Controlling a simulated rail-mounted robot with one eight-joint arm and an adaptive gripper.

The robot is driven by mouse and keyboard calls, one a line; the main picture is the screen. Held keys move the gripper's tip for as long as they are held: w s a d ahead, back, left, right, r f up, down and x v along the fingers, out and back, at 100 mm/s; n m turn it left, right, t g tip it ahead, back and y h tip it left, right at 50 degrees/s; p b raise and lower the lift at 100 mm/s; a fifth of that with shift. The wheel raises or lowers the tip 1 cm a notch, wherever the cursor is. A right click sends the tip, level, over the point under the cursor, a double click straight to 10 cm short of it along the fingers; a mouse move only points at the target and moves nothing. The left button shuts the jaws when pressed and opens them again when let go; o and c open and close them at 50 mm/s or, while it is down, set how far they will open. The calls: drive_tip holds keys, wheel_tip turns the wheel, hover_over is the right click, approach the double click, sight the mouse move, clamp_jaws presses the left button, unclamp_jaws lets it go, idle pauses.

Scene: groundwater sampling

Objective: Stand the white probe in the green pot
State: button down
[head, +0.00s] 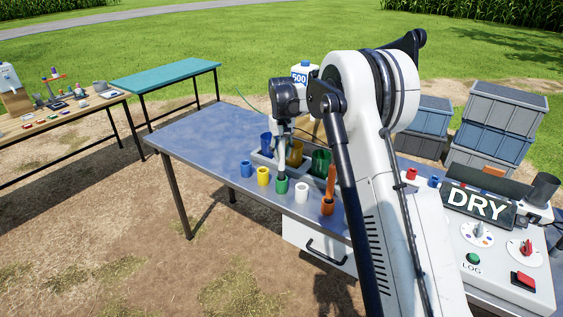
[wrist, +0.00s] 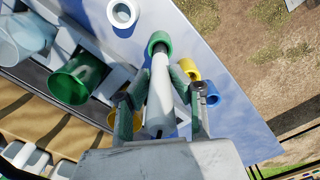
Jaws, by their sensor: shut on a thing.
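The white probe (wrist: 160,92) is between the fingers of my gripper (wrist: 158,80), which is shut on it. It also shows in the head view (head: 281,162) as a pale, roughly upright rod below the gripper (head: 284,132). The small green pot (head: 282,186) stands in the front row on the blue-grey table; it also shows in the wrist view (wrist: 159,38). The probe's lower end meets the pot's mouth in both views. I cannot tell how deep it reaches or whether it touches the bottom.
Blue (head: 246,169), yellow (head: 263,177), white (head: 302,193) and orange (head: 328,207) pots share the row. An orange probe (head: 331,180) stands in the orange pot. Behind, larger blue, yellow and green cups (head: 321,161) stand by a grey tray. A control panel (head: 490,262) is at right.

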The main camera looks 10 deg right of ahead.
sight(282, 161)
drive_tip(key=shift+f, duration=1.8)
drive_tip(key=c, duration=1.5)
unclamp_jaws()
drive_tip(key=shift+c, duration=0.2)
